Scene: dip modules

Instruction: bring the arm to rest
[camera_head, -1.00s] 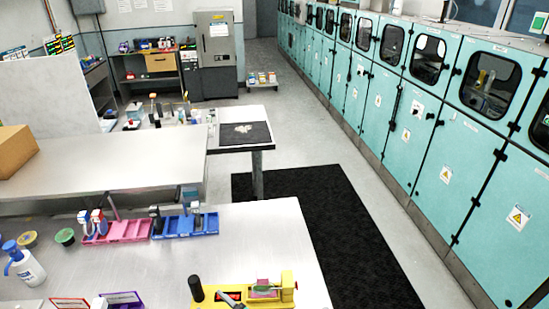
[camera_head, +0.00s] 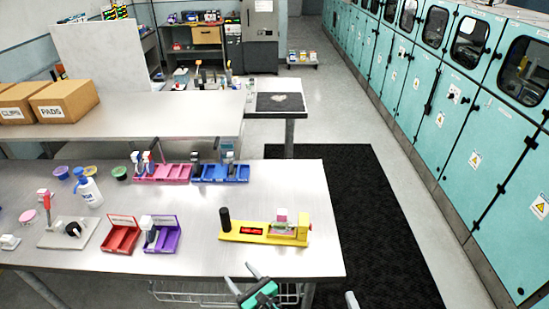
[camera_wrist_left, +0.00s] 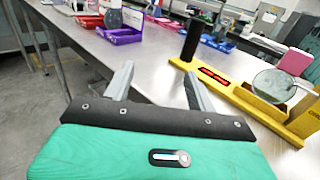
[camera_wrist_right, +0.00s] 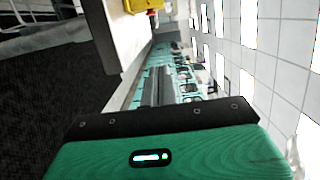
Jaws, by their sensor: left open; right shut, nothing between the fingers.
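My left gripper (camera_head: 243,276) is at the bottom of the head view, in front of the table's near edge, with green housing and grey fingers. In the left wrist view its fingers (camera_wrist_left: 158,88) are spread and empty, with the yellow fixture beyond them to the right. Of my right gripper only a grey tip (camera_head: 352,300) shows at the bottom edge of the head view, right of the table. In the right wrist view its fingers (camera_wrist_right: 157,86) are together with nothing between them. The table hides nothing of the left fingers.
The steel table (camera_head: 190,200) carries a yellow fixture (camera_head: 265,234) with a black post, a red bin (camera_head: 121,237), a purple bin (camera_head: 163,236), pink and blue trays and a spray bottle (camera_head: 88,190). A black floor mat (camera_head: 345,200) lies clear on the right, before teal cabinets (camera_head: 480,150).

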